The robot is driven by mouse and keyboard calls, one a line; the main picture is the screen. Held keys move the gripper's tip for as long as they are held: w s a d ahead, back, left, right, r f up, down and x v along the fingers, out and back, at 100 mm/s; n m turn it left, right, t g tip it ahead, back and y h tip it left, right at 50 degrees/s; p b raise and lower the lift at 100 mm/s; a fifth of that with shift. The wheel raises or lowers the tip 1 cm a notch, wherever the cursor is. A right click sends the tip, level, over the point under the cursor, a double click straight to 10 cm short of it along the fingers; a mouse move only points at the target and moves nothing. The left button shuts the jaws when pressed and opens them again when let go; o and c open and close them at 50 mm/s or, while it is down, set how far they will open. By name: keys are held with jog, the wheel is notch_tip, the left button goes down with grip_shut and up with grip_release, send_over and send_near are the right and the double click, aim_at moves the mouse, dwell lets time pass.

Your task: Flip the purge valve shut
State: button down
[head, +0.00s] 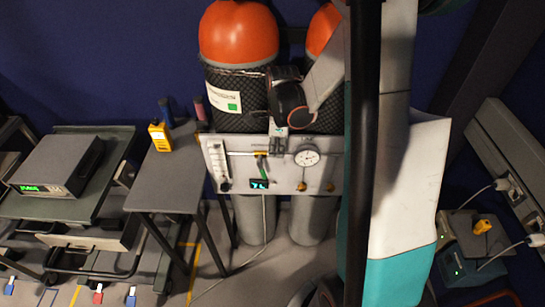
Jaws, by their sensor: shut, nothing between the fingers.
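A pale valve panel (220,165) is fixed in front of two cylinders. It carries a round white gauge (307,157), a small lit display (259,184), a clear upright tube at its left end and yellow fittings. A small green handle (263,168) hangs near a yellow fitting left of the gauge; I cannot tell for sure whether this is the purge valve, or its position. My gripper (276,150) is shut and empty, pointing down at the upper middle of the panel, close to the fitting. I cannot tell whether it touches. My wrist and gripper hide part of the panel's top.
Two orange-topped cylinders (238,35) in dark mesh stand behind the panel. A grey table (168,183) with a yellow meter (160,136) stands to the left. A cart with a grey instrument (60,165) is farther left. A thin hose hangs below the panel.

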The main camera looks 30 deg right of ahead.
aim_at(262, 167)
notch_tip(262, 167, down, 9)
jog(key=b, duration=0.3)
jog(key=shift+a+f, duration=0.2)
jog(key=shift+w, duration=0.15)
jog(key=shift+w+a+f+b, duration=0.4)
jog(key=shift+a+f+b, duration=0.2)
jog(key=shift+b, duration=0.3)
jog(key=shift+r, duration=0.1)
